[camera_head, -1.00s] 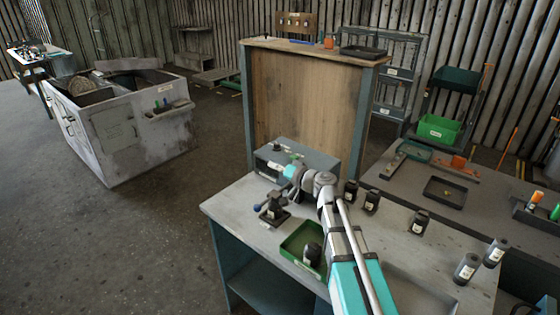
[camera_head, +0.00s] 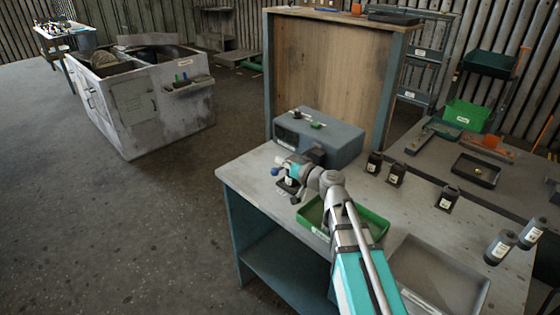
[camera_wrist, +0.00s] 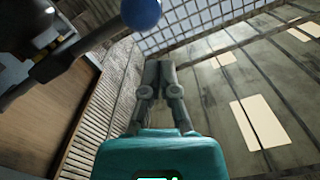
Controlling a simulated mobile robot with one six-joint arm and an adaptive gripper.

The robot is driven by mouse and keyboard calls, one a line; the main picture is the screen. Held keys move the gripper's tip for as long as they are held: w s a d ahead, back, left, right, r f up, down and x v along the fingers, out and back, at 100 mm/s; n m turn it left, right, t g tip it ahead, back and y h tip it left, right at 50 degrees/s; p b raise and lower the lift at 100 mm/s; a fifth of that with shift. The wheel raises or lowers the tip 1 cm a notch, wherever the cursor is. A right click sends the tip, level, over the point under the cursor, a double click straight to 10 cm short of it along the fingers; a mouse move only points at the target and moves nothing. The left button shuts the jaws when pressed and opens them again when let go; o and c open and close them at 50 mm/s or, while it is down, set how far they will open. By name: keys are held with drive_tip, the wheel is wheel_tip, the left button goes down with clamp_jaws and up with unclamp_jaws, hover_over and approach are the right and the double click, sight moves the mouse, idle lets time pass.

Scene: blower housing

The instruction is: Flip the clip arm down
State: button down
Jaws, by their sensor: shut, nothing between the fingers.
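The clip stands near the left edge of the bench in the head view, a small dark fixture (camera_head: 289,186) with a blue ball knob (camera_head: 275,171) on its arm. My gripper (camera_head: 287,163) is at the fixture and hides part of it, so contact is unclear. In the wrist view, the blue ball (camera_wrist: 141,12) is at the top edge on a dark rod (camera_wrist: 68,62) that slants down to the left. My gripper's fingers (camera_wrist: 158,66) are together and empty, a little below and right of the ball in the picture.
A grey box (camera_head: 335,142) with small knobs stands behind the clip. A green tray (camera_head: 376,229) lies right of it, partly behind my arm. Dark bottles (camera_head: 395,175) stand farther right. The bench top (camera_head: 248,172) is bare left of the clip.

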drive_tip(key=shift+f, duration=0.1)
idle(0.5)
drive_tip(key=s+d+r+p, duration=0.4)
drive_tip(key=s+d, duration=0.2)
drive_tip(key=d, duration=0.2)
drive_tip(key=shift+s+d+r, duration=0.15)
drive_tip(key=shift+d, duration=0.2)
idle(0.4)
drive_tip(key=shift+s, duration=0.1)
idle(0.5)
